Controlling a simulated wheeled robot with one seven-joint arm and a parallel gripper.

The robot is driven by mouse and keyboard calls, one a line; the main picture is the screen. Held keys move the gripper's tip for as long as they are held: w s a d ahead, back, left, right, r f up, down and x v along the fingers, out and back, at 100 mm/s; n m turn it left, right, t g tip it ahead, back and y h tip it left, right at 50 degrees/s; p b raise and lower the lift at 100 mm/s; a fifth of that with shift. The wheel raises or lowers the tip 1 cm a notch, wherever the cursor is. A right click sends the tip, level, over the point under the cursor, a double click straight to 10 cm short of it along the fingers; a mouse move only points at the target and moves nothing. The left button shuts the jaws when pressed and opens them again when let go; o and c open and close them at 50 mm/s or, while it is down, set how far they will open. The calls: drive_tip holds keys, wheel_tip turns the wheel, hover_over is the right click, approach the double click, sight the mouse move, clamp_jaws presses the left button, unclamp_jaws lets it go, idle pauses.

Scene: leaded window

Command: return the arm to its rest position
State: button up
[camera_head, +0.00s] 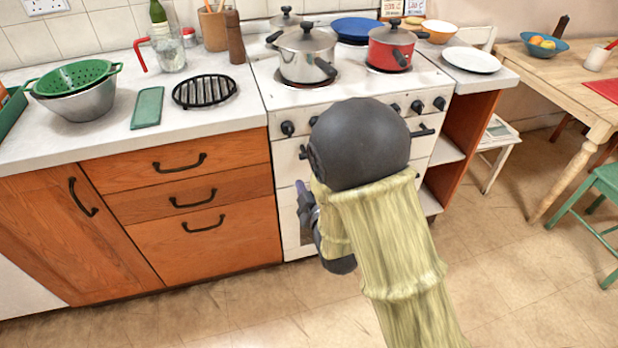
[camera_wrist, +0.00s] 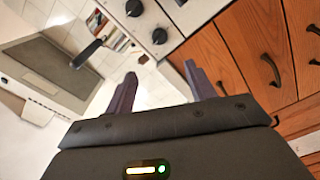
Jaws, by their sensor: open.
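My gripper (camera_wrist: 160,88) shows in the wrist view with its two purple-grey fingers spread apart. Nothing is between them. In the head view my arm, with a dark rounded joint and a pale yellow-green sleeve, reaches up in front of the white stove (camera_head: 290,205). Part of my gripper (camera_head: 303,197) shows at the arm's left side, near the stove front. The rest of the gripper is hidden behind the arm in that view.
Wooden drawers (camera_head: 190,198) with dark handles stand left of the stove. A steel pot (camera_head: 307,57) and a red pot (camera_head: 390,48) sit on the hob. A wooden table (camera_head: 570,75) and green chair (camera_head: 603,205) stand at right. Tiled floor (camera_head: 490,270) is clear between.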

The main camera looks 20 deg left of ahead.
drive_tip(key=w+d+f+m+g+h, duration=0.1)
drive_tip(key=d+m+g+h, duration=0.15)
drive_tip(key=d+m, duration=0.4)
drive_tip(key=d+f+m+g+h, duration=0.2)
drive_tip(key=d+m+h, duration=0.15)
drive_tip(key=d, duration=0.55)
drive_tip(key=s+d+m+g+h, duration=0.4)
drive_tip(key=s+d+m+g, duration=0.4)
drive_tip(key=s+d, duration=0.65)
drive_tip(key=w+p+v, duration=0.2)
drive_tip(key=p+v, duration=1)
drive_tip(key=w+r+p+v, duration=0.1)
drive_tip(key=w+p+v, duration=0.1)
drive_tip(key=p+v, duration=1)
drive_tip(key=shift+w+d+r+m, duration=0.2)
drive_tip(key=shift+d+r+m, duration=0.1)
drive_tip(key=shift+d, duration=0.15)
